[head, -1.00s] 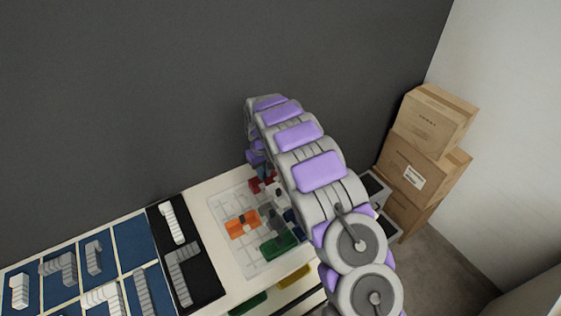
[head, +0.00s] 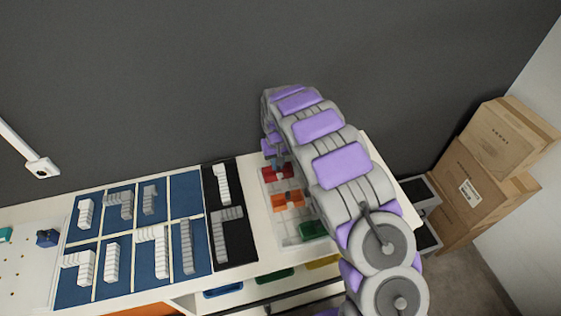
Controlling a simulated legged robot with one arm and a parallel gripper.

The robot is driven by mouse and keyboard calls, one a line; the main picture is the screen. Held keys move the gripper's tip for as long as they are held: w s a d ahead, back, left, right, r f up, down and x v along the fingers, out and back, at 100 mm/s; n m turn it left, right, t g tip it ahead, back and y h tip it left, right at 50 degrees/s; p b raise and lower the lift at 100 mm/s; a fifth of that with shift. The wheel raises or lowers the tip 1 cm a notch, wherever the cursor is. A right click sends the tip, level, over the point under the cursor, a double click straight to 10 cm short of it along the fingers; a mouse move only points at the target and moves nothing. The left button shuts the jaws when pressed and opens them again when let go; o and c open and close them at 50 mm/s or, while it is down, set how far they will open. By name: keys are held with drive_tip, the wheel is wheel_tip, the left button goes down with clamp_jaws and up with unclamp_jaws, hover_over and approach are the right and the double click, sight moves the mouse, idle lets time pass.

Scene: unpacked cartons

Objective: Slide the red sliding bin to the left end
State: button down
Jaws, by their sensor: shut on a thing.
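The red sliding bin (head: 270,174) sits in the back row of a white gridded tray (head: 291,239), close to the tray's left edge. My gripper (head: 276,164) reaches down onto the red bin from behind the curved arm and is shut on it; the fingertips are small and partly hidden. An orange bin (head: 288,200) stands just in front of the red bin, and a green bin (head: 313,230) lies farther forward. My arm covers the right part of the tray.
A black panel (head: 237,250) and a blue panel (head: 190,262), both with grey and white block shapes, lie left of the tray. Coloured bins, including a blue one (head: 223,291), sit on a shelf below. Cartons (head: 480,190) are stacked at the right. A dark wall stands behind.

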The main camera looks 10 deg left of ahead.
drive_tip(key=shift+a+r, duration=0.1)
drive_tip(key=shift+a, duration=0.05)
drive_tip(key=c, duration=1.4)
unclamp_jaws()
drive_tip(key=shift+c, duration=0.2)
drive_tip(key=o, duration=0.4)
drive_tip(key=shift+a, duration=0.35)
drive_tip(key=shift+c, duration=0.2)
drive_tip(key=shift+d, duration=0.15)
drive_tip(key=shift+d, duration=0.1)
wheel_tip(320, 180, up, 17)
drive_tip(key=p, duration=0.1)
drive_tip(key=shift+a, duration=0.25)
